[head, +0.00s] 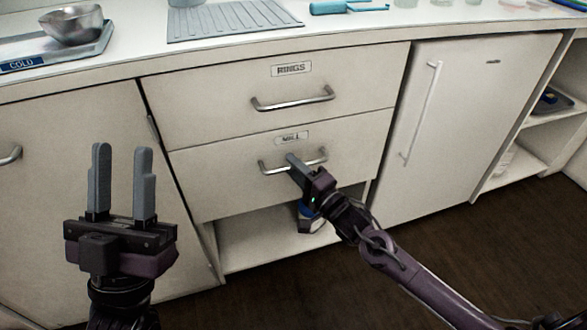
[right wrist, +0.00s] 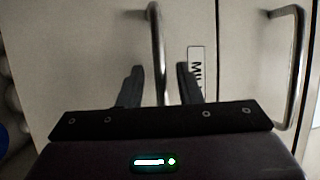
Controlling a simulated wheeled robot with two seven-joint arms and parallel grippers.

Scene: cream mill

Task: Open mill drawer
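The mill drawer (head: 225,178) is the lower of two cream drawers and looks closed, with a small MILL label (head: 291,138) and a curved metal handle (head: 273,168). My right gripper (head: 290,160) is at the middle of this handle. In the right wrist view, the handle bar (right wrist: 157,45) runs between the two spread fingers of my right gripper (right wrist: 161,72), with gaps on both sides. The MILL label (right wrist: 196,68) shows beside it. My left gripper (head: 122,150) is open and empty, pointing up in front of the left cabinet door.
Above is the RINGS drawer with its own handle (head: 293,101). Below is an open shelf (head: 250,246) with a blue and white object (head: 309,222). A white fridge-like door (head: 460,130) stands at right. The counter (head: 345,27) holds a metal bowl (head: 72,24).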

